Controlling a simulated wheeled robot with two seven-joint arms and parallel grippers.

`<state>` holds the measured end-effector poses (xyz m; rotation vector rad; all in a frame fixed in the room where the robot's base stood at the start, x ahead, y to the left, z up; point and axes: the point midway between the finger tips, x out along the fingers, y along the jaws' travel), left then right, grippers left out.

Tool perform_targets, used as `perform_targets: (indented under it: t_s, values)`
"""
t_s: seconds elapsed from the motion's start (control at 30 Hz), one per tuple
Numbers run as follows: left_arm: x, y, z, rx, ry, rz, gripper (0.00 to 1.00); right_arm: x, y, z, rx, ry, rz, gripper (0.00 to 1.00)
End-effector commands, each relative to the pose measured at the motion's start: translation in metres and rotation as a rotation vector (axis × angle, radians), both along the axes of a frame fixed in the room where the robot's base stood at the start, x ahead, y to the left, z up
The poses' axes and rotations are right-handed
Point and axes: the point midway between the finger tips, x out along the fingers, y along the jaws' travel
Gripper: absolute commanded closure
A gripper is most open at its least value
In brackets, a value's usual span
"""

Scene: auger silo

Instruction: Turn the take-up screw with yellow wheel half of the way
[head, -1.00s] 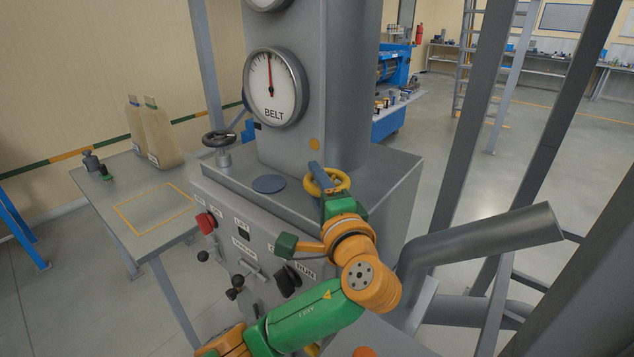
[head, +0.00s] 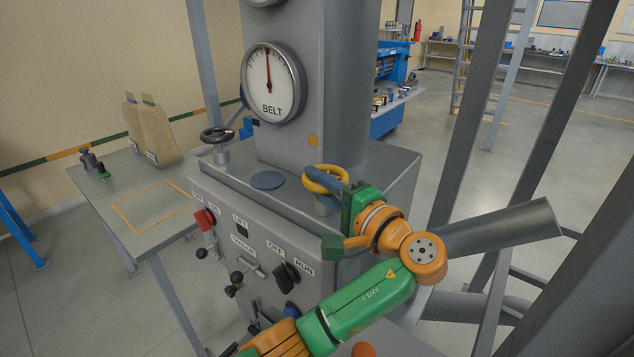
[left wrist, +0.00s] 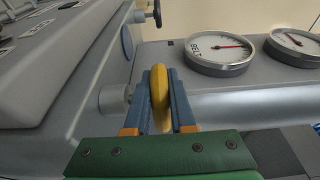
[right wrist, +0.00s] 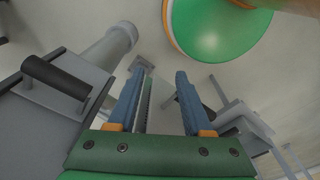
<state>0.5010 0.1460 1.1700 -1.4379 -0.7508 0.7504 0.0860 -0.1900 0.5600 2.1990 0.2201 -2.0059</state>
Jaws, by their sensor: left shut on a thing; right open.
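The yellow wheel (head: 318,175) of the take-up screw stands on the top ledge of the grey machine, at the foot of the column. In the left wrist view the wheel (left wrist: 159,95) shows edge-on between two blue fingers. My left gripper (head: 338,178) is shut on the wheel's rim from its right side. The left wrist view also shows this gripper (left wrist: 162,92). The BELT dial (head: 270,82) is above the wheel, its needle close to upright. My right gripper (right wrist: 158,90) is open and empty in the right wrist view.
A black handwheel (head: 217,136) stands on the ledge to the left. A grey pipe (head: 500,232) and posts stand at the right. Paper bags (head: 150,132) are on the side table (head: 122,187).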

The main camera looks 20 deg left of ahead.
Motion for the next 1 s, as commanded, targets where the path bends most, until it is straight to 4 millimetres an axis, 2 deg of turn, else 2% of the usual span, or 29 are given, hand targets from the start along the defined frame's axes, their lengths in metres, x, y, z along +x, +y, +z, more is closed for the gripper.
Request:
perform_targets:
  t_s: [0.17, 0.2, 0.3, 0.6, 0.67, 0.83, 0.9, 1.0]
  values:
    - [0.0, 0.0, 0.0, 0.0, 0.001, -0.001, 1.0, 0.0, 0.0, 0.0, 0.0, 0.0, 0.0, 0.5]
    - [0.0, 0.0, -0.001, 0.0, 0.001, -0.001, 0.72, 0.0, 0.0, 0.0, 0.0, 0.0, 0.0, 0.5]
    - [0.0, 0.0, 0.0, 0.001, 0.001, -0.001, 0.47, 0.0, 0.0, 0.0, 0.0, 0.0, 0.0, 0.5]
    - [-0.001, -0.002, -0.001, 0.0, 0.0, -0.003, 0.47, 0.0, 0.0, -0.002, 0.001, 0.0, 0.0, 0.5]
    - [-0.005, -0.009, -0.003, 0.0, 0.0, -0.005, 0.47, 0.0, 0.001, -0.008, 0.001, 0.0, 0.0, 0.5]
    - [-0.027, -0.04, -0.006, -0.001, 0.0, -0.006, 0.47, 0.0, 0.001, -0.026, 0.002, -0.001, 0.0, 0.5]
    - [-0.033, -0.049, 0.009, 0.003, 0.004, -0.004, 0.47, 0.0, 0.002, 0.001, 0.002, -0.001, -0.001, 0.5]
    - [-0.039, -0.056, 0.005, 0.002, 0.003, -0.003, 0.47, 0.0, 0.002, 0.008, 0.002, -0.001, -0.001, 0.5]
